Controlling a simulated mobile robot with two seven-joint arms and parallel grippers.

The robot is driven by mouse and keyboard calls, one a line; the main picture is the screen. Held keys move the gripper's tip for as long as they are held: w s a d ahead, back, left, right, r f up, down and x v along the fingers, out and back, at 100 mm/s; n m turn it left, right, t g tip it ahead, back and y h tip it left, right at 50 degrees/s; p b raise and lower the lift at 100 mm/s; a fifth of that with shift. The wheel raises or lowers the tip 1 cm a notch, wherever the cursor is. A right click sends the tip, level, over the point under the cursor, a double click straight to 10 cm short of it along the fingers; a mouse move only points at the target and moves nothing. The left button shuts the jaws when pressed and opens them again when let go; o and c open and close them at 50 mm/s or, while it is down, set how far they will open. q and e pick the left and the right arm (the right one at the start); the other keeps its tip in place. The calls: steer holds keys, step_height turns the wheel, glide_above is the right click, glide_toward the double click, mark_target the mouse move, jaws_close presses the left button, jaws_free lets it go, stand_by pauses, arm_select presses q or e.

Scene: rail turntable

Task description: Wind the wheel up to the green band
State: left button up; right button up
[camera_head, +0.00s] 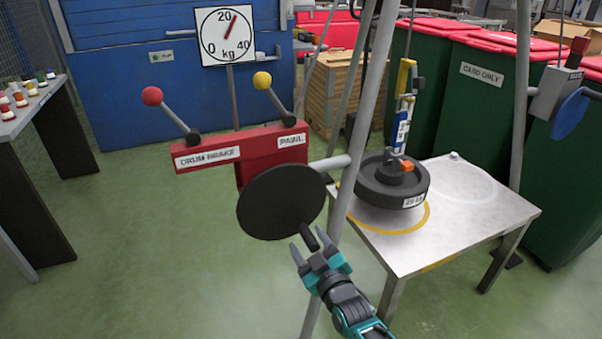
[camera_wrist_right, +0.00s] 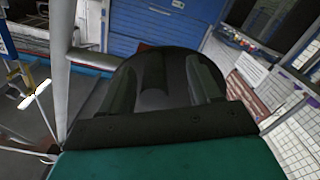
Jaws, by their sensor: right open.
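A thick dark wheel (camera_head: 392,187) with a white label is at the table's yellow ring, under a yellow and blue hoist piece (camera_head: 404,105). I cannot tell whether it touches the table. A black crank disc (camera_head: 268,203) is on the red winch housing (camera_head: 262,158), with a short dark handle (camera_head: 309,238) at its lower right. My right gripper (camera_head: 310,252) is open, fingertips around or just short of this handle. In the wrist view, the right gripper's dark fingers (camera_wrist_right: 168,88) stand before the disc. My left gripper is out of view. I see no green band.
The metal table (camera_head: 465,232) stands at right, between grey frame poles (camera_head: 360,115). A red-knobbed lever (camera_head: 152,96) and yellow-knobbed lever (camera_head: 262,80) rise above the winch. A dial (camera_head: 225,36) reads slightly above 20 kg.

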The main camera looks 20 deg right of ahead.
steer(key=shift+d+r, duration=0.1)
steer(key=shift+r, duration=0.05)
steer(key=shift+s+r+p, duration=0.1)
steer(key=shift+s+p, duration=0.8)
steer(key=shift+s, duration=0.35)
steer(key=shift+s+p, duration=1.25)
steer(key=shift+s, duration=1.5)
